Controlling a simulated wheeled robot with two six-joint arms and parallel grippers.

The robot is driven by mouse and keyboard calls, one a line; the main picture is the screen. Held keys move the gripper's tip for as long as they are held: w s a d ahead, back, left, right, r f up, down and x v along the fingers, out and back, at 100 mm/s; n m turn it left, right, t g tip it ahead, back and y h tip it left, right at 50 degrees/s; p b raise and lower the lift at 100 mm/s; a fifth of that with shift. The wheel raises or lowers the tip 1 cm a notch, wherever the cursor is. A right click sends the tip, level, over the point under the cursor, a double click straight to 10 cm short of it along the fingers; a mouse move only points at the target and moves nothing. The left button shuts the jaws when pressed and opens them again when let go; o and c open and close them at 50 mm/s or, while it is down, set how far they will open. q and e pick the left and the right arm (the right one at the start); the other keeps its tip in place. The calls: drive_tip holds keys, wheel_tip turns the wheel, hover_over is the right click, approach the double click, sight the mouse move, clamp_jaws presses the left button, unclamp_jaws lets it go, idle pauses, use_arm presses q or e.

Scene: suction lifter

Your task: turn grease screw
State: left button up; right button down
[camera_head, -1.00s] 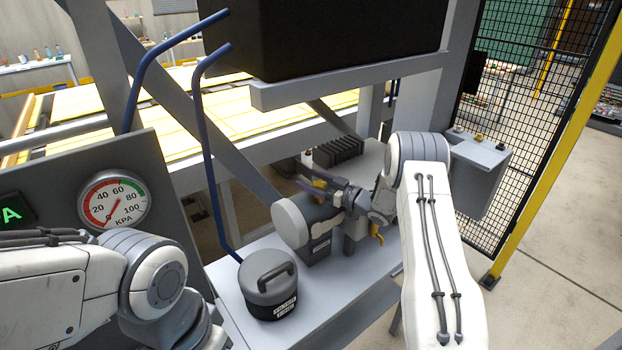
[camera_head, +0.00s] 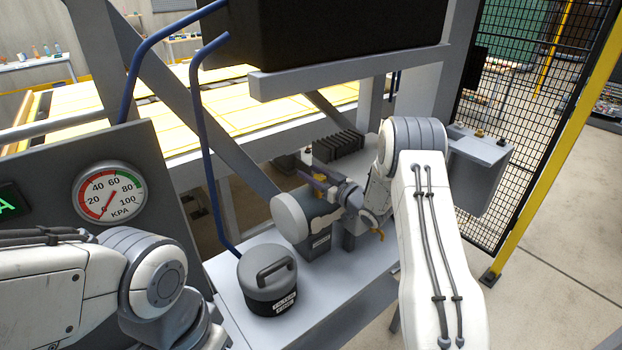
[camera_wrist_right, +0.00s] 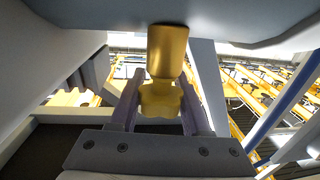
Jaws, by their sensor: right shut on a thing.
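The grease screw (camera_wrist_right: 160,100) is brass-yellow, with a cylindrical upper part and a lobed head. In the right wrist view it sits between the two purple-grey fingers of my right gripper (camera_wrist_right: 162,108), which is shut on its lobed head. In the head view my right gripper (camera_head: 318,182) is above the pump unit (camera_head: 291,217) on the grey shelf, with a small bit of yellow at the fingers. The wrist and the pump partly hide the screw there. My left arm shows at lower left, but its gripper is out of view.
A dark filter canister (camera_head: 268,283) with a handle stands on the shelf (camera_head: 340,298) in front of the pump. A pressure gauge (camera_head: 110,192) is at left, its needle near zero. Blue pipes and a large black box (camera_head: 340,35) are close above. A mesh fence stands at right.

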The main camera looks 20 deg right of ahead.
drive_tip(key=m+h+b, duration=0.2)
drive_tip(key=h, duration=0.1)
drive_tip(key=d+m+h+b, duration=0.1)
drive_tip(key=m+h+b, duration=0.1)
drive_tip(key=h+b, duration=0.1)
drive_tip(key=m+t+h+b, duration=0.1)
drive_tip(key=m+h+b, duration=0.2)
drive_tip(key=h, duration=0.2)
drive_tip(key=shift+w+d+f, duration=0.1)
drive_tip(key=shift+d+f, duration=0.15)
drive_tip(key=m+h+b, duration=0.1)
drive_tip(key=m+h, duration=0.1)
drive_tip(key=h, duration=0.1)
drive_tip(key=shift+d+r+g+b, duration=0.15)
drive_tip(key=shift+d+g+b, duration=0.15)
drive_tip(key=shift+g+b, duration=0.1)
drive_tip(key=shift+s+d+r+m+g+h, duration=0.1)
drive_tip(key=shift+d+m+g+h, duration=0.1)
drive_tip(key=shift+m+g+h, duration=0.4)
drive_tip(key=shift+s+d+m+g+h, duration=0.1)
drive_tip(key=shift+d+m+g+h, duration=0.1)
drive_tip(key=shift+m+h, duration=0.7)
drive_tip(key=shift+h, duration=0.3)
drive_tip(key=shift+r, duration=0.1)
drive_tip(key=shift+c, duration=1.8)
unclamp_jaws()
